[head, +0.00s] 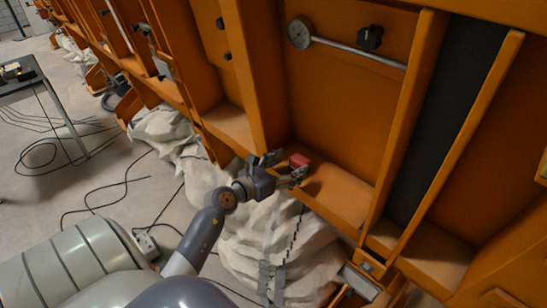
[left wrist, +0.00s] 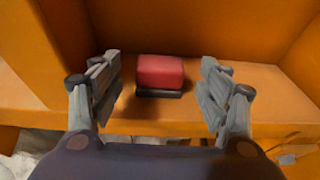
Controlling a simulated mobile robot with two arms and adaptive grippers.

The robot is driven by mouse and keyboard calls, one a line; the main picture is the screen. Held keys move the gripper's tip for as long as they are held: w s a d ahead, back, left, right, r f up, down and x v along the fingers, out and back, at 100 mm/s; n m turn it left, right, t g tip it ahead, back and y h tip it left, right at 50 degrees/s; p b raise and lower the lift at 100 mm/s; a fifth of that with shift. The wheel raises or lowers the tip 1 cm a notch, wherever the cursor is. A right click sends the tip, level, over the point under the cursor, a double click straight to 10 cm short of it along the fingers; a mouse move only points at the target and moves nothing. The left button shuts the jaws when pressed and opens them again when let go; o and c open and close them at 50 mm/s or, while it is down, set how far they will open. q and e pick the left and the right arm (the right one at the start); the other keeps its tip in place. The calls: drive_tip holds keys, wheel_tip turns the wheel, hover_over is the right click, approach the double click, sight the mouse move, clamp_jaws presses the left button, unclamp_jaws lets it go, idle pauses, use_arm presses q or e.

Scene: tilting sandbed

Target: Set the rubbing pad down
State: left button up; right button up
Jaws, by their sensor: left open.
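The rubbing pad (left wrist: 160,74) is a red block on a dark base. It rests on an orange ledge (left wrist: 270,95) of the sandbed frame. In the head view the pad (head: 299,160) shows just beyond my left gripper (head: 284,172). In the left wrist view my left gripper (left wrist: 162,92) is open, with one finger on each side of the pad and a clear gap to both. The pad sits upright and level, untouched by the fingers. My right gripper is not in view.
Orange upright ribs (head: 405,130) wall in the ledge on both sides. A dial gauge (head: 300,32) and a black knob (head: 370,38) sit on the panel above. Crumpled pale sheeting (head: 270,240) hangs below. A table (head: 35,80) and loose cables (head: 100,195) are at left.

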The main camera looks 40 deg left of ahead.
use_arm(q)
drive_tip(key=s+r+b, duration=0.1)
drive_tip(key=s, duration=0.6)
drive_tip(key=shift+s+a+r, duration=0.15)
drive_tip(key=shift+a+r, duration=0.05)
drive_tip(key=shift+a, duration=0.1)
drive_tip(key=s+d+f+n+g+y, duration=0.1)
drive_tip(key=s+d+f+n, duration=0.1)
drive_tip(key=f+n, duration=0.95)
drive_tip(key=s+d+f+n+g, duration=0.25)
drive_tip(key=f+n, duration=0.45)
drive_tip(key=f, duration=0.9)
drive_tip(key=s+d+f+n+g+y, duration=0.1)
drive_tip(key=s+d+f+n, duration=0.2)
drive_tip(key=f, duration=0.4)
drive_tip(key=s+f+n+g, duration=0.2)
drive_tip(key=s+f+n, duration=0.15)
drive_tip(key=f, duration=0.25)
drive_tip(key=s+d+f+n+g, duration=0.2)
drive_tip(key=s+f, duration=0.3)
drive_tip(key=s, duration=0.4)
drive_tip(key=s+d+f+n+g, duration=0.3)
drive_tip(key=s+f+n, duration=0.1)
drive_tip(key=s, duration=0.6)
drive_tip(key=s+d+f+n+g, duration=0.2)
drive_tip(key=s+f, duration=0.4)
drive_tip(key=s, duration=0.4)
drive_tip(key=shift+d+f+n+g+h, duration=0.3)
drive_tip(key=shift+d+f+n+g, duration=0.1)
drive_tip(key=shift+n+g, duration=0.4)
